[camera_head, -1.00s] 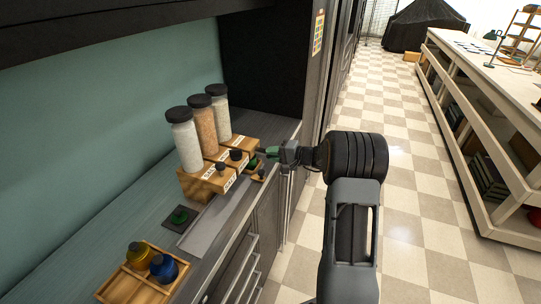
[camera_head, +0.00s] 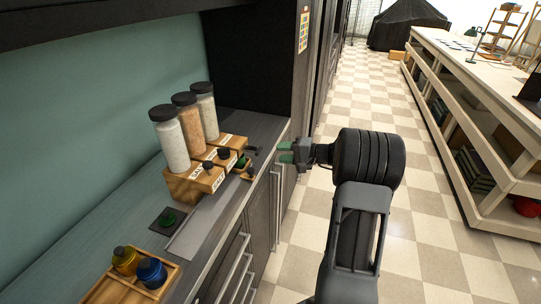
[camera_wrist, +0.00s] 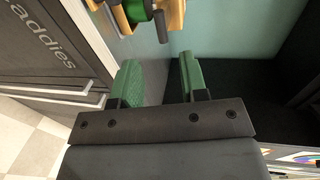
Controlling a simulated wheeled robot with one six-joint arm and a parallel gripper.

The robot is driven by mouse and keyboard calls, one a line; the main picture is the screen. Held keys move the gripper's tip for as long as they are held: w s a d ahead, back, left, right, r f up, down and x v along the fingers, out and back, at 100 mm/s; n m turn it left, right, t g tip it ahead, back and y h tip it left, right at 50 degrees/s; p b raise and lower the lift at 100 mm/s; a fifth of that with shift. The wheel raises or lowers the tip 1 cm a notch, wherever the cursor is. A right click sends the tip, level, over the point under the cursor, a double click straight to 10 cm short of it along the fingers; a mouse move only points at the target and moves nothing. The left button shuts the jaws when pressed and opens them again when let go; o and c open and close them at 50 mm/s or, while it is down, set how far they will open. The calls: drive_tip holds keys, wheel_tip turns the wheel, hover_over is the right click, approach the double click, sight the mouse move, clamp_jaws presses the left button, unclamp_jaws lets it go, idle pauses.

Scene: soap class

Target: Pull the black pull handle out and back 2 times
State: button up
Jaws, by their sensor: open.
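Three jars with black lids stand on wooden dispenser blocks (camera_head: 193,186) on the counter. Black knobs show on the front of the nearer blocks, one (camera_head: 208,165) and another (camera_head: 223,154). A black pull handle (camera_head: 253,149) sticks out at the far block, toward my gripper. My gripper (camera_head: 282,152) is open and empty, with green finger pads, to the right of this handle and apart from it, at the counter's front edge. In the wrist view, my gripper (camera_wrist: 160,72) has a clear gap between its pads.
A small wooden holder with a green part (camera_head: 241,163) stands before the blocks; a green and wooden piece (camera_wrist: 140,14) tops the wrist view. A tray (camera_head: 105,290) holds a yellow and a blue bottle. Drawers with bar handles (camera_head: 236,262) lie below the counter. The aisle is clear.

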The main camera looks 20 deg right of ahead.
drive_tip(key=v, duration=0.5)
drive_tip(key=shift+s+d+r+b, duration=0.1)
drive_tip(key=shift+s+d+b, duration=0.15)
drive_tip(key=shift+b, duration=0.15)
drive_tip(key=shift+c, duration=0.2)
idle(0.4)
